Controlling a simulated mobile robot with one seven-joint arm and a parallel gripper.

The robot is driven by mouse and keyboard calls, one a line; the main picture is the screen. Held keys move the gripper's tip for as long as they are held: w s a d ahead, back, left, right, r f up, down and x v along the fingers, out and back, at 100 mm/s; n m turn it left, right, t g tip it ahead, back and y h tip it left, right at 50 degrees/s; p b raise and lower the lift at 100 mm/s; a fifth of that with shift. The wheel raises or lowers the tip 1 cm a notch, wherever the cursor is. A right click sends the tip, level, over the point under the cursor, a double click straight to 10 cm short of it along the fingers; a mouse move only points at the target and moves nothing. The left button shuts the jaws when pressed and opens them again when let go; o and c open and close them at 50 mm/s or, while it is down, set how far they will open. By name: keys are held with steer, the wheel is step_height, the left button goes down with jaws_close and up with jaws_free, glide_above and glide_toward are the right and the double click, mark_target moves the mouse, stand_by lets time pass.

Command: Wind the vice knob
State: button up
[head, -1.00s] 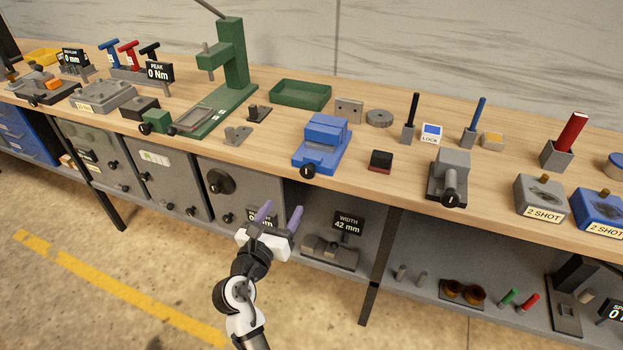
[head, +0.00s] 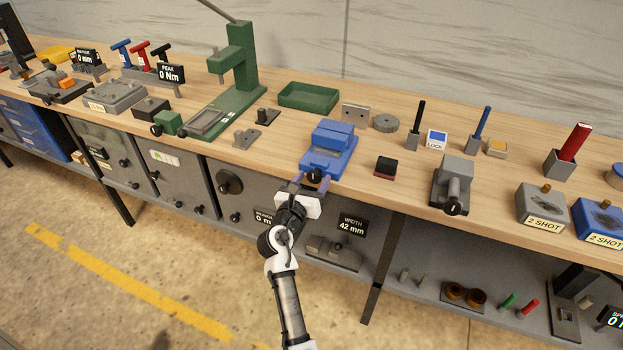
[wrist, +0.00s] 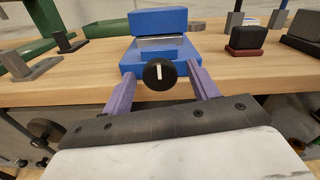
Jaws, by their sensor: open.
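A blue vice (head: 329,144) sits at the front edge of the wooden bench in the head view. Its round black knob (head: 315,176) faces me at its front. In the wrist view the knob (wrist: 159,74) carries a white upright mark, and the blue vice body (wrist: 158,52) stands behind it. My gripper (head: 311,184) is open, with its purple fingers pointing at the vice. In the wrist view the fingers of my gripper (wrist: 159,82) stand to the left and right of the knob, with a gap on each side. Whether the fingertips reach past the knob is unclear.
A red-and-black block (head: 386,167) and a grey vice-like device (head: 453,184) stand to the right on the bench (head: 400,197). A green press (head: 241,75) and a green tray (head: 308,96) are to the left and behind. A "WIDTH 42 mm" display (head: 351,226) is below.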

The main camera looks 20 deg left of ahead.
steer(key=shift+w, duration=0.1)
steer(key=c, duration=1)
